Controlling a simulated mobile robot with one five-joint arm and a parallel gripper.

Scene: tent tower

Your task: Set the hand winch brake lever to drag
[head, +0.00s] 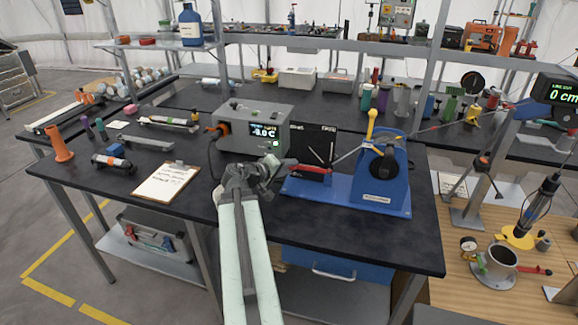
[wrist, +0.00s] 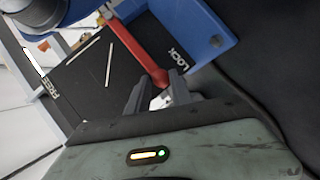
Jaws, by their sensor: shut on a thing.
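The blue hand winch (head: 385,185) stands on the dark bench, with a yellow-topped handle (head: 372,122) and a black drum. Its red brake lever (head: 311,169) points left toward my gripper (head: 272,172). In the wrist view the red lever (wrist: 138,48) runs down between the fingers of my gripper (wrist: 160,98), which is shut on its end. The lever lies close beside the word LOCK on the black plate (wrist: 85,85). White lines mark the plate, and another word, apparently FREE, is at its far left edge. I cannot read a drag label.
A grey box with a lit display (head: 248,130) stands behind my gripper. A cable runs right from the winch toward a display (head: 560,95). The bench front near the clipboard is clear.

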